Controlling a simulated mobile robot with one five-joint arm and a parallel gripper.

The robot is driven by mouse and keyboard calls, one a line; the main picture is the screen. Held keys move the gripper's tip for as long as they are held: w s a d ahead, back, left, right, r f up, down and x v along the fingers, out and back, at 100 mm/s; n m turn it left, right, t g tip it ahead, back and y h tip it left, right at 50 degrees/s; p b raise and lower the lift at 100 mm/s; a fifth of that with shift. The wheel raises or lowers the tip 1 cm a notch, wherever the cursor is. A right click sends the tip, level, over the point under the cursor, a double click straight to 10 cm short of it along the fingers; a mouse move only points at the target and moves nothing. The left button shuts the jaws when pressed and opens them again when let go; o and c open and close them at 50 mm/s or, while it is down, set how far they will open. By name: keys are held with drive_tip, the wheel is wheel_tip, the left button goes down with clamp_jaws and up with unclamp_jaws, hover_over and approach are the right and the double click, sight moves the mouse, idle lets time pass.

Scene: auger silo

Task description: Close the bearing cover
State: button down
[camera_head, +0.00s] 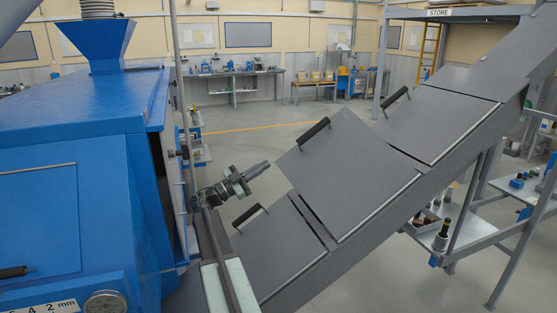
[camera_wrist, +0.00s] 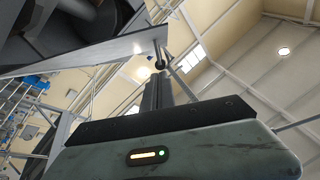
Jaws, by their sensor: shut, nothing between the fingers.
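The inclined grey auger trough carries three flat grey covers with black bar handles. The middle cover (camera_head: 350,175) stands raised at an angle from the trough, with a dark gap along its lower left edge; it looks like the bearing cover, though no label shows. Its handle (camera_head: 314,131) is on the upper left edge. My gripper (camera_head: 262,168) is shut and empty, just left of the raised cover and apart from it, pointing up and right. In the wrist view a grey plate (camera_wrist: 105,58) shows at upper left; which cover it belongs to is unclear.
A lower cover (camera_head: 270,250) and an upper cover (camera_head: 432,120) lie flat on the trough. A large blue machine (camera_head: 70,180) with a hopper fills the left. A thin upright post (camera_head: 177,80) stands close behind my arm. Shelves stand at right; open floor lies behind.

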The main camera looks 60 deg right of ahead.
wheel_tip(320, 180, up, 4)
drive_tip(key=p, duration=0.4)
hover_over(287, 167)
drive_tip(key=a, duration=0.2)
drive_tip(key=shift+a, duration=0.1)
drive_tip(key=d+f+b, duration=0.2)
drive_tip(key=shift+f+b, duration=0.3)
drive_tip(key=shift+b, duration=0.05)
drive_tip(key=shift+w+d+f+b, duration=0.2)
drive_tip(key=shift+d+f+b, duration=0.15)
drive_tip(key=shift+d, duration=0.1)
